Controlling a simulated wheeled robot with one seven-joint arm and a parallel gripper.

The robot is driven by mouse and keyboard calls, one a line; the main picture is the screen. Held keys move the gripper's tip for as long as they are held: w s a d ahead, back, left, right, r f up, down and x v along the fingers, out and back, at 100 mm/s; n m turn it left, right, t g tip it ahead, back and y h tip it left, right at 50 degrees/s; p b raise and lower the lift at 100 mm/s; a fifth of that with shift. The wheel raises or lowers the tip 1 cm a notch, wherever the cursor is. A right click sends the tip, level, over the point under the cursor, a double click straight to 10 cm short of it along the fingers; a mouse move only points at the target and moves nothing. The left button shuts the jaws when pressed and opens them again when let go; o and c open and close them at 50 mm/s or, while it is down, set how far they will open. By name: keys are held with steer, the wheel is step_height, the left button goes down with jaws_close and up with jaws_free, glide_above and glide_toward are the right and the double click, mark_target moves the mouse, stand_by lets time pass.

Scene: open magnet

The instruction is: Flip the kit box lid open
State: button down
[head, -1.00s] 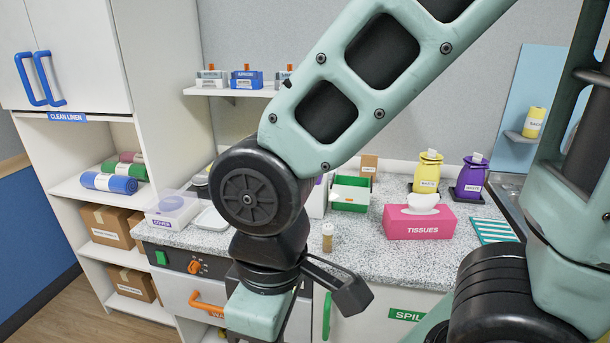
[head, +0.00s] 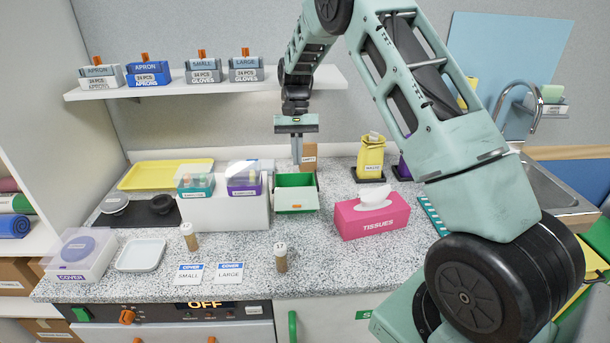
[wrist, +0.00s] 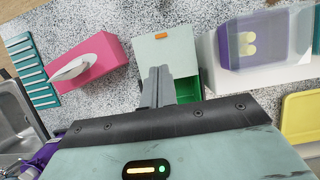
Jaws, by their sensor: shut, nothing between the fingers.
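The green-and-white box (head: 295,181) stands at the middle of the counter, right of a white stand. Its green inside shows at the back. A pale panel with an orange tab (head: 296,205) slopes at its front; I take this panel for the lid, and it does not cover the green inside. The panel (wrist: 163,50) and part of the green inside (wrist: 188,89) also show in the wrist view. My gripper (head: 297,167) points down at the box's back edge, shut and empty. Its fingers (wrist: 157,72) hide part of the box in the wrist view; contact cannot be told.
A pink tissue box (head: 368,212) stands to the right, a yellow waste container (head: 370,157) behind it. The white stand (head: 225,212) holds clear-lidded boxes. A small brown carton (head: 309,156) is close behind my gripper. A small bottle (head: 281,257) stands in front; a shelf (head: 200,88) hangs above.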

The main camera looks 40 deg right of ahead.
mark_target(298, 203)
steer(key=p+x, duration=0.3)
steer(key=x, duration=0.7)
steer(key=shift+a+r, duration=0.1)
